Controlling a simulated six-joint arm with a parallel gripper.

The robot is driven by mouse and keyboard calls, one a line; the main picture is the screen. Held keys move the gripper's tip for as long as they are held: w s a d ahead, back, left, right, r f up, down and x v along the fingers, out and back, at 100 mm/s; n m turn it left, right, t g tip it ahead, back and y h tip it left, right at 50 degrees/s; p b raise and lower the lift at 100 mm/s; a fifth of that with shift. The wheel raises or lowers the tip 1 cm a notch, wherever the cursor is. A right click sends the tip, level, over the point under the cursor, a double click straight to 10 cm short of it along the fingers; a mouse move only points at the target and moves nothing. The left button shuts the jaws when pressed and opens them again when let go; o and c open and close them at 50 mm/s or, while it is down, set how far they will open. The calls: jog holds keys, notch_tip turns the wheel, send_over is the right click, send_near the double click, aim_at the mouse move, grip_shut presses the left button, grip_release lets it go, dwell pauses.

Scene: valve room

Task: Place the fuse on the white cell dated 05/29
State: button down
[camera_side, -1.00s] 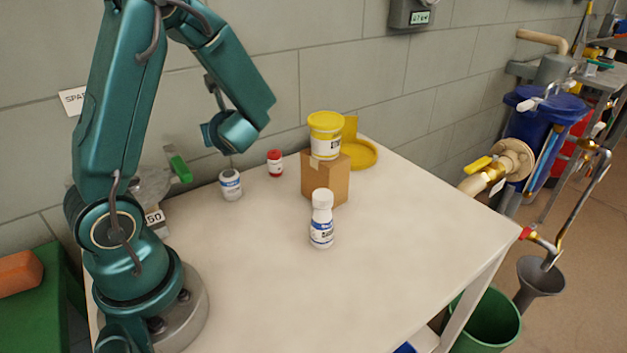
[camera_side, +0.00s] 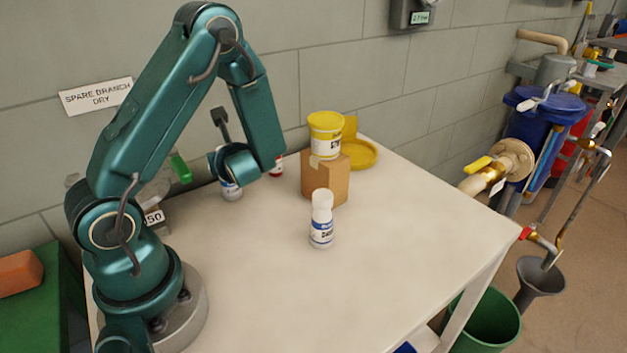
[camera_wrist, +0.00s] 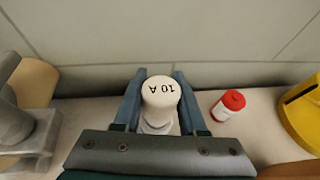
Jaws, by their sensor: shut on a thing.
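A white round-topped piece marked "10 A", which looks like the fuse (camera_wrist: 161,91), sits between the two jaws of my gripper (camera_wrist: 158,103) in the wrist view. A white bottle with a blue label (camera_side: 321,222) stands upright near the table's middle. I see no readable 05/29 date, so I cannot tell which thing is the white cell.
A cardboard box (camera_side: 327,183) carries a yellow-lidded tub (camera_side: 325,136), with a yellow dish (camera_side: 362,155) behind it. A red-capped bottle (camera_wrist: 228,105) stands right of my gripper in the wrist view. The wall is close behind. The table's front (camera_side: 290,300) is clear.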

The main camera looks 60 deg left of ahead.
jog(key=shift+f, duration=0.15)
jog(key=shift+c, duration=2.3)
grip_release()
jog(key=shift+r, duration=0.2)
jog(key=v, duration=1.2)
jog(key=shift+f, duration=0.1)
